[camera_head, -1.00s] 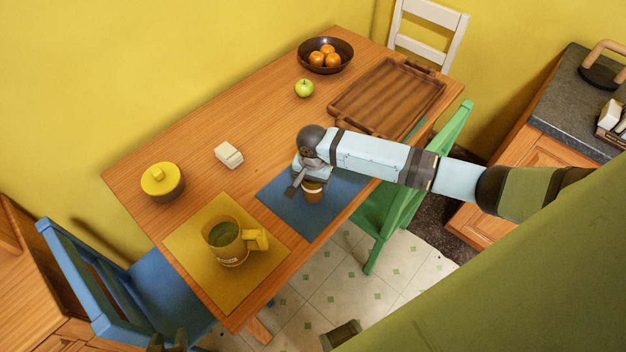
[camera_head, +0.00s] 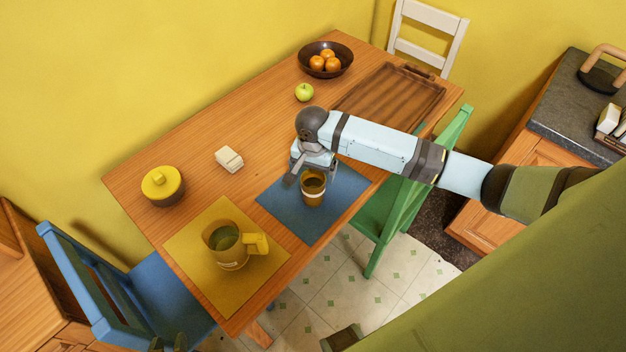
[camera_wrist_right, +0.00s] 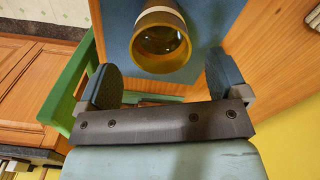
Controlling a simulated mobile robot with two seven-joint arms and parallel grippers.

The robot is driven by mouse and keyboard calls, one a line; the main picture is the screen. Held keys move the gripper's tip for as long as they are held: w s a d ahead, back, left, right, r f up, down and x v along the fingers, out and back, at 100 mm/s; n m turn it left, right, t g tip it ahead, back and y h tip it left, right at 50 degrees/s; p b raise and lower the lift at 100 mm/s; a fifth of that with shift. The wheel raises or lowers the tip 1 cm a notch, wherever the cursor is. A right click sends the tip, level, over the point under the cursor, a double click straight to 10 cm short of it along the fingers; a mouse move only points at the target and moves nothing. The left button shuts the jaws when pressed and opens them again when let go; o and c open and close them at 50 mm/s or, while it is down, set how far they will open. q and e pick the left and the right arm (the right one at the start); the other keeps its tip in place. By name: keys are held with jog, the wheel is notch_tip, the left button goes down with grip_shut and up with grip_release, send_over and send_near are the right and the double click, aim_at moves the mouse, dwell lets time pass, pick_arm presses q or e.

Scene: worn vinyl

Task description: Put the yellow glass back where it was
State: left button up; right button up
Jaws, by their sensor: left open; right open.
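The yellow glass (camera_head: 313,190), amber with a pale band, stands upright on the blue mat (camera_head: 304,226) in the head view. Nothing is held. My left gripper (camera_head: 167,342) shows only as dark tips at the bottom edge, away from the table.
A yellow mug (camera_head: 230,246) stands on the yellow mat (camera_head: 205,282). A lidded pot (camera_head: 162,186), a butter-like block (camera_head: 229,159), a green apple (camera_head: 304,92), a bowl of oranges (camera_head: 325,59) and a wooden tray (camera_head: 392,100) are on the table. Chairs stand around it.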

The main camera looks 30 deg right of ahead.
notch_tip(320, 180, up, 5)
jog(key=s+a+f+n+t+y, duration=0.1)
jog(key=s+a+f+n+t, duration=0.1)
jog(key=s+a+f+n, duration=0.1)
jog(key=s+a+f+n+t+y, duration=0.2)
jog(key=s+a+f+n+t, duration=0.1)
jog(key=s, duration=0.3)
jog(key=s+a+f+n+t+y, duration=0.1)
jog(key=s+a+f+n+t, duration=0.1)
jog(key=s+a+f+n, duration=0.1)
jog(key=shift+s+a+f+t+y, duration=0.15)
jog(key=shift+s+a+f+t, duration=0.05)
jog(key=shift+s+f, duration=0.2)
jog(key=shift+s+a+f+t+y, duration=0.15)
jog(key=shift+s+f+t, duration=0.05)
jog(key=shift+s+f, duration=0.15)
jog(key=s+d+n+t+h, duration=0.1)
jog(key=s+d+n+t, duration=0.2)
jog(key=s, duration=0.4)
jog(key=shift+s+f+n, duration=0.25)
jog(key=shift+s+n, duration=0.1)
jog(key=shift+n, duration=0.05)
notch_tip(320, 180, up, 5)
jog(key=p, duration=0.5)
jog(key=shift+d+r+p, duration=0.15)
jog(key=shift+r+p, duration=0.05)
jog(key=shift+p, duration=0.15)
